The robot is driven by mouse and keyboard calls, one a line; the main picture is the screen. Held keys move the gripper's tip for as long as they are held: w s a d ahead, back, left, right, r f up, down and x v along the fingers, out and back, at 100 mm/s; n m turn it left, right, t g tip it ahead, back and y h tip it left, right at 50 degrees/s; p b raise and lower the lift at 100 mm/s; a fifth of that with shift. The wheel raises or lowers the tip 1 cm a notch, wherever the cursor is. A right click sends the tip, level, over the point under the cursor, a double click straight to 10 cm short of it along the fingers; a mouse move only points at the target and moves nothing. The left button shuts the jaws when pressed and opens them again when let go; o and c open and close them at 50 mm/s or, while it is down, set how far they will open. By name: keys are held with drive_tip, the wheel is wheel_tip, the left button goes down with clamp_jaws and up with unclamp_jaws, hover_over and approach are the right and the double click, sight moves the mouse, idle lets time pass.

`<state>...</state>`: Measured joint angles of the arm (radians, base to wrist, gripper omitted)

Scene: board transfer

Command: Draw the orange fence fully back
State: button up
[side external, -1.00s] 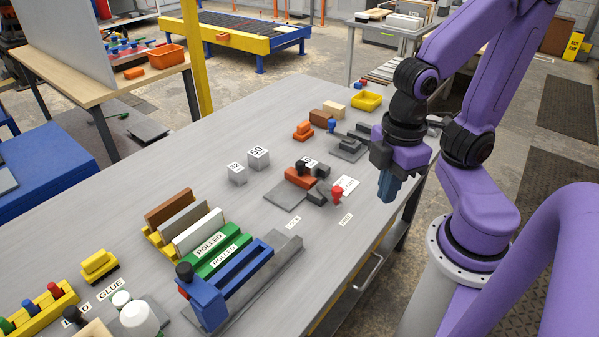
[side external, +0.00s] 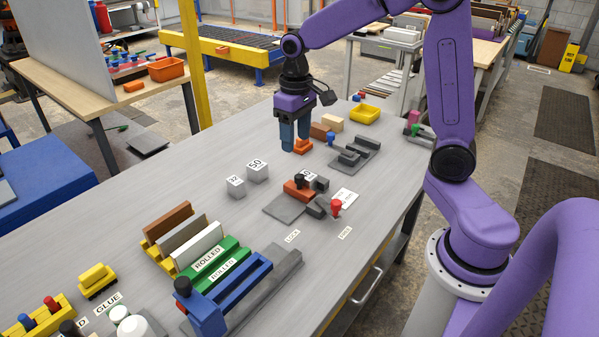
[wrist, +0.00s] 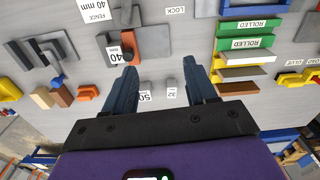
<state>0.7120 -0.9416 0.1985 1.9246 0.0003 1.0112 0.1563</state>
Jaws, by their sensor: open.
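The orange fence (side external: 297,189) with a black knob stands on a grey plate (side external: 284,207) at mid-table. A block marked 40 sits against it, partly hidden in the side view and clearer in the wrist view (wrist: 113,55). Grey blocks and a red-knobbed part (side external: 336,206) stand at its right. The fence also shows in the wrist view (wrist: 127,42), beyond my left fingertip. My gripper (side external: 295,147) is open and empty, pointing down behind the fence, apart from it. In the wrist view its fingers (wrist: 159,70) are spread wide.
A small orange block (side external: 303,147) is close beside my fingers. Grey cubes marked 32 (side external: 235,187) and 50 (side external: 257,170) stand left of the fence. LOCK (side external: 292,236) and FREE labels lie in front. The roller rack (side external: 213,262) is front left; a yellow tray (side external: 364,114) is behind.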

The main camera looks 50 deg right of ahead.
sight(300, 176)
drive_tip(key=w+d+f+m, duration=0.2)
drive_tip(key=w+d+m, duration=0.3)
drive_tip(key=d, duration=0.4)
drive_tip(key=shift+n, duration=0.6)
drive_tip(key=f, duration=1.1)
drive_tip(key=w+f, duration=0.1)
drive_tip(key=f, duration=0.4)
drive_tip(key=shift+f, duration=0.3)
